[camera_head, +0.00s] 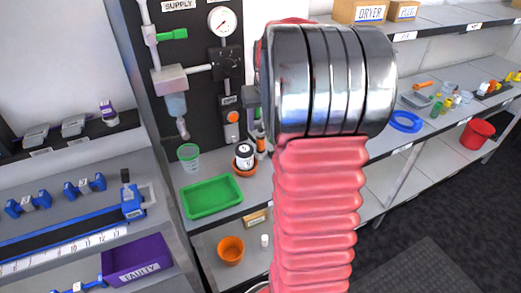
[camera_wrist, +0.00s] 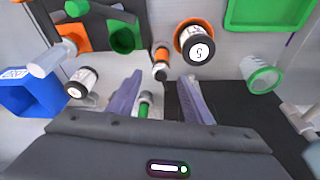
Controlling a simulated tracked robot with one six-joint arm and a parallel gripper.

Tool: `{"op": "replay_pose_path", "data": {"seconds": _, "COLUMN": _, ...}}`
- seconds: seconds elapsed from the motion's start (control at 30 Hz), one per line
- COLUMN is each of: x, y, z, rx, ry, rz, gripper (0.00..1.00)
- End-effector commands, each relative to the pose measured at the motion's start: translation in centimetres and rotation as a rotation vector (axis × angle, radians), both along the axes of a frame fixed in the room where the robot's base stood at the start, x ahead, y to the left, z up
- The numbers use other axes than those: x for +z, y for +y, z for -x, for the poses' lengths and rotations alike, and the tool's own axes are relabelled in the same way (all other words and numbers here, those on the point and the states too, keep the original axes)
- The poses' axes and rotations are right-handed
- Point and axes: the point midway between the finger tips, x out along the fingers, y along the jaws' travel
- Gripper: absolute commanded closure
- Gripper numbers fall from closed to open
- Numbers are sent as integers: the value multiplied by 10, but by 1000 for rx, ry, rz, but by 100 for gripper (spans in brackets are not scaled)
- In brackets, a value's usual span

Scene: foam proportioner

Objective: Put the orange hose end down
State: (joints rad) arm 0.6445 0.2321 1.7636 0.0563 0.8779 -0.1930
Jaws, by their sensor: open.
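The orange hose end (camera_wrist: 161,57), a small cylinder with an orange band and dark and pale parts, is in the wrist view just beyond my fingertips. An orange-banded piece that looks like it shows in the head view (camera_head: 260,138), partly behind my arm. My gripper (camera_wrist: 160,79) is open, with its two grey-purple fingers apart. The orange hose end appears clear of both fingers. A similar green-banded hose end (camera_wrist: 145,104) shows between the fingers, nearer the palm; its depth is hard to judge. My arm hides most of the gripper in the head view.
A bottle in an orange cup (camera_head: 243,160), a green-rimmed beaker (camera_head: 188,154) and a green tray (camera_head: 211,198) stand close by. A dark panel with a gauge (camera_head: 222,21) rises behind. The wrist view also shows a blue bin (camera_wrist: 22,92) and a black-and-white bottle (camera_wrist: 83,81).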

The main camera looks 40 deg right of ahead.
Motion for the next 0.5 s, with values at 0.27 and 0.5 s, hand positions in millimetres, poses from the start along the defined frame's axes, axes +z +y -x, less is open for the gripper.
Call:
{"op": "replay_pose_path", "data": {"seconds": 0.27, "x": -33, "y": -3, "z": -9, "rx": 0, "ry": 4, "rz": -3, "gripper": 54}}
{"op": "replay_pose_path", "data": {"seconds": 0.5, "x": -48, "y": -6, "z": -14, "rx": 0, "ry": 2, "rz": -1, "gripper": 54}}
